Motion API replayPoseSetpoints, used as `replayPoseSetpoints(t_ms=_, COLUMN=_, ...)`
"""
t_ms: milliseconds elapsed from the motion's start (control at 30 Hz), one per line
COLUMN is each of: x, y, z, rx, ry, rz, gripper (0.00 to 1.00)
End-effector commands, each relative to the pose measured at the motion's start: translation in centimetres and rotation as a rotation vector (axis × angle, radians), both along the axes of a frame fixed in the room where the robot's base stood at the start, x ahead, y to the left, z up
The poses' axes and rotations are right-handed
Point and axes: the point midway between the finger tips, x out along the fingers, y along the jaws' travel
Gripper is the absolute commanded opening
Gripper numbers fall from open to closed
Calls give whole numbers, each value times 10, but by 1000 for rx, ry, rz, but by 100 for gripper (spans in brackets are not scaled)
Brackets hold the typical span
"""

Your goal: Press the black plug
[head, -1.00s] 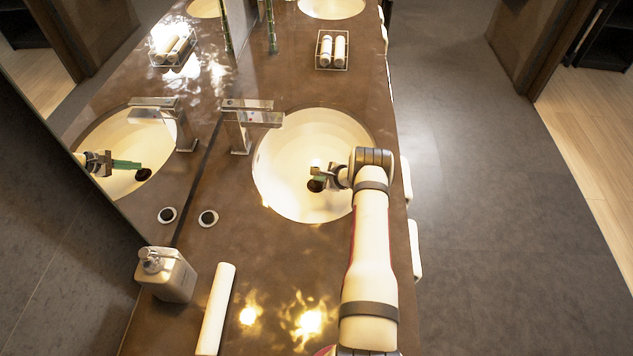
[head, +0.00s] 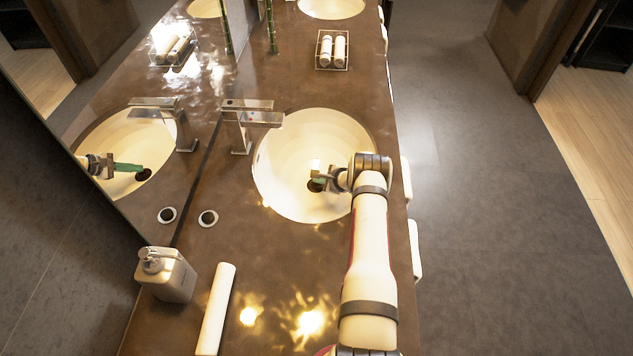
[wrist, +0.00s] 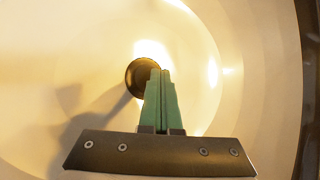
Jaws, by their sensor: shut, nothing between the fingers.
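The black plug (head: 314,187) is a dark round disc at the bottom of the cream sink basin (head: 285,165). In the wrist view the plug (wrist: 136,78) lies beyond the fingertips and a little to their left, its right part covered by my fingers. My gripper (wrist: 160,72) has green fingers that are shut together and hold nothing. In the head view my gripper (head: 318,179) is inside the basin, over or beside the plug. I cannot tell whether the fingertips touch it.
A chrome faucet (head: 240,125) stands left of the basin. A round dark fitting with a pale rim (head: 208,218), a soap dispenser (head: 168,275) and a rolled white towel (head: 216,308) are at the lower left. A rack of rolled items (head: 332,50) stands farther back.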

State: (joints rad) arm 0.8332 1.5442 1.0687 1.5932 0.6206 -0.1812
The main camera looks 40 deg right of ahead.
Motion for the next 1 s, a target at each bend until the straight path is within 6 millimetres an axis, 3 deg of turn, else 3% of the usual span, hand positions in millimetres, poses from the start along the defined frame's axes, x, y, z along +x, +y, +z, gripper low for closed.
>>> replayPoseSetpoints(t_ms=367, x=-1, y=0, z=-3, rx=0, ry=1, rz=0, gripper=0)
replayPoseSetpoints(t_ms=600, x=-1, y=0, z=11, rx=-1, ry=1, rz=1, gripper=0)
replayPoseSetpoints(t_ms=867, x=0, y=0, z=14, rx=-1, ry=1, rz=1, gripper=0)
replayPoseSetpoints(t_ms=1000, x=0, y=0, z=31, rx=-1, ry=-1, rz=0, gripper=0)
